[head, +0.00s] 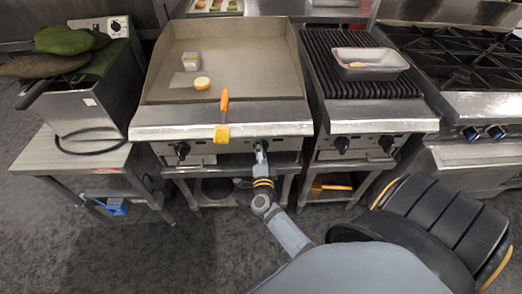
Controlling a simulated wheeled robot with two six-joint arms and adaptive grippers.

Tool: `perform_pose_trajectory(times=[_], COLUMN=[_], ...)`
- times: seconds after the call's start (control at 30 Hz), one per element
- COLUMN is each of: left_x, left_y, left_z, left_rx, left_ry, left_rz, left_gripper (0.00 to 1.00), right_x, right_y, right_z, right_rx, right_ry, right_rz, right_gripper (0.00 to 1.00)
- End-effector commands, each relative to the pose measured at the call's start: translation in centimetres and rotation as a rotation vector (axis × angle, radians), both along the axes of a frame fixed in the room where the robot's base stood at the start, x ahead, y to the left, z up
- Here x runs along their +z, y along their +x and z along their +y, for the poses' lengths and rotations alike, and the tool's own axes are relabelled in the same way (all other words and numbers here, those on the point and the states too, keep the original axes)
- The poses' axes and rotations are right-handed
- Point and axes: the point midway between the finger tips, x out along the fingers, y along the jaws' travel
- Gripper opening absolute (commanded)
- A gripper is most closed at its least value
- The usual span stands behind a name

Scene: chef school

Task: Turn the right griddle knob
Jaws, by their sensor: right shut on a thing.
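The flat griddle (222,56) stands at the centre left, with a silver front edge and a dark control panel below it. Its left black knob (182,150) shows clearly on the panel. The right griddle knob (260,141) is at the panel's right part, mostly hidden behind my right gripper. My right gripper (261,151) reaches up from below and is shut on this knob. The knob's exact turn angle cannot be made out. My left gripper is not in view.
An orange-handled spatula (223,112) lies over the griddle's front edge, left of my gripper. A round bun (202,83) and a small container (191,61) sit on the griddle. A grill with a metal tray (369,62) stands right. A fryer (95,105) stands left.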

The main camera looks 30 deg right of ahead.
Motion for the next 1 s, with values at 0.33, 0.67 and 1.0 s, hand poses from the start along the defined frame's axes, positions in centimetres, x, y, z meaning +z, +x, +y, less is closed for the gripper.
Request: perform_pose_trajectory(times=[0.33, 0.67, 1.0], left_x=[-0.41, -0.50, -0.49], left_y=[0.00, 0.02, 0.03], left_z=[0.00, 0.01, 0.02], left_rx=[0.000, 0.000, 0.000], left_ry=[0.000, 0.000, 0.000], left_rz=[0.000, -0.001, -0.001], left_gripper=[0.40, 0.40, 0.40], right_x=[-0.05, -0.04, -0.04], right_y=[-0.01, -0.03, -0.03], right_z=[0.00, -0.01, -0.01], right_rx=[-0.001, 0.000, 0.000], right_ry=[0.158, 0.208, 0.209], right_rz=[-0.097, -0.126, -0.127], right_gripper=[0.25, 0.25, 0.25])
